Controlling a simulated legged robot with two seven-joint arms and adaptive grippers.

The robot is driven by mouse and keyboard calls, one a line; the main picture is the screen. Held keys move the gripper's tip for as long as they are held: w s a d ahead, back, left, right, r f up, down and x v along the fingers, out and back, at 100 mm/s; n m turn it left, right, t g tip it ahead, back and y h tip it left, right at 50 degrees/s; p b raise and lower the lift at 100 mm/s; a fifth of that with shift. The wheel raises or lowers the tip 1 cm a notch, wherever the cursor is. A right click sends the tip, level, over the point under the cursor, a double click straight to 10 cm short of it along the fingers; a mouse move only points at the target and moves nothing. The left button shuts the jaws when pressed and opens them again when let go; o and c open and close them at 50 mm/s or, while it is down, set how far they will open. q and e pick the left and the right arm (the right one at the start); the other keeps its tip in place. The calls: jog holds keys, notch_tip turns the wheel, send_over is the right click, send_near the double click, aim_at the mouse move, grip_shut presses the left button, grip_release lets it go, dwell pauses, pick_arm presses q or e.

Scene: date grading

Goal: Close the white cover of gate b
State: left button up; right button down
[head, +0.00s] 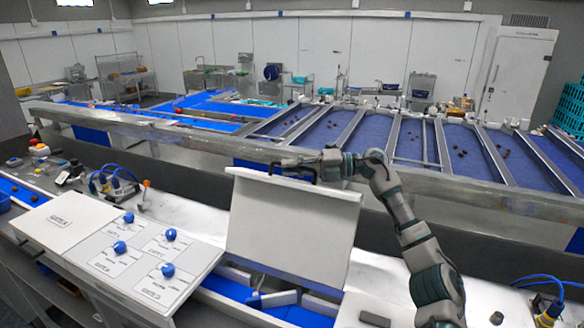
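A white cover (290,227) stands raised and steeply tilted in the middle of the head view. Below it is an uncovered opening with a blue belt (300,310) and grey guide pieces (278,298). I cannot read a gate b label on the cover. My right arm comes up from the lower right. My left gripper is not in view.
Left of the cover is a flat white panel (140,262) with several blue knobs. Another flat white lid (60,222) lies beyond it. A metal rail (400,178) runs behind the cover, before blue sorting lanes (470,155). A cabled device (549,308) stands at lower right.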

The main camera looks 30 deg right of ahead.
jog(key=shift+d, duration=0.2)
jog(key=shift+s+a+r+n+h+b, duration=0.15)
jog(key=shift+s+a+n+h+b, duration=0.2)
jog(key=shift+s+a, duration=0.35)
jog(key=s+a+n+h+b, duration=0.2)
jog(key=s+a+n+b, duration=0.2)
jog(key=s+a, duration=0.6)
jog(key=shift+a+f+n, duration=0.4)
jog(key=shift+a+n, duration=0.05)
jog(key=shift+a, duration=0.75)
jog(key=c, duration=1.5)
grip_release()
jog(key=shift+d, duration=0.1)
jog(key=shift+s+d, duration=0.1)
jog(key=shift+s, duration=0.05)
